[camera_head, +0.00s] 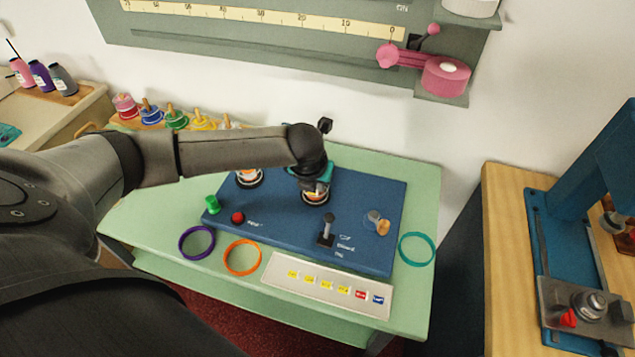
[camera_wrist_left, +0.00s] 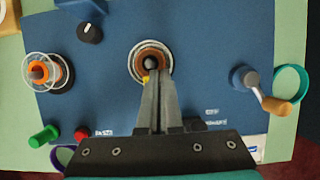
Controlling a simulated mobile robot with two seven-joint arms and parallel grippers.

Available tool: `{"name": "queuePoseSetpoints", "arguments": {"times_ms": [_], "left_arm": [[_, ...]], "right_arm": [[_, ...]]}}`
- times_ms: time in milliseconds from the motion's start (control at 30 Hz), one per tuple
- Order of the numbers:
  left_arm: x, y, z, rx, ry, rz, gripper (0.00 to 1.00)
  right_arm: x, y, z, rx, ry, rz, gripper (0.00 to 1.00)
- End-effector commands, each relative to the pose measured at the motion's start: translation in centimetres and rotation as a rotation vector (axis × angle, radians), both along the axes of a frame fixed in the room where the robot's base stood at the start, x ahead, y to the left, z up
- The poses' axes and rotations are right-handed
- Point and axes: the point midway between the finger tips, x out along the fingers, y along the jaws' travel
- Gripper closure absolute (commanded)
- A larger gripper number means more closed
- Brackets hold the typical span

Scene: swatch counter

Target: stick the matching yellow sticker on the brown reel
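The brown reel (camera_wrist_left: 153,54) sits on the middle spindle of the blue machine (camera_head: 270,200). In the head view its lower part (camera_head: 316,198) shows just below my left gripper. My left gripper (camera_wrist_left: 156,82) is over the near side of the reel, its two grey fingers close together. A small yellow sticker (camera_wrist_left: 146,79) shows at the fingertips, against the reel's near edge; I cannot tell whether it touches. A pale sticker strip (camera_head: 318,290) lies along the front of the table with several yellow stickers (camera_head: 327,284), a red one and a blue one. My right gripper is not visible.
An orange reel (camera_wrist_left: 38,73) stands on the machine's left spindle. A lever (camera_head: 326,232), a crank (camera_head: 378,222) and red and green knobs stick up from the machine. Purple, orange and teal rings lie on the green table (camera_head: 420,190). Coloured spools stand at the back left.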

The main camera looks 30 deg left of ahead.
Motion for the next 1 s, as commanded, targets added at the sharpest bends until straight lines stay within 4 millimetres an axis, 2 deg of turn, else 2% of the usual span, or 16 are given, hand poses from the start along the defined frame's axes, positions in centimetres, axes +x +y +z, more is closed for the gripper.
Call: {"name": "queuePoseSetpoints", "arguments": {"times_ms": [1000], "left_arm": [[-0.01,0.0,-0.64,0.0,0.0,0.0,1.0]], "right_arm": [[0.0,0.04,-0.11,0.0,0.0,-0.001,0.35]]}}
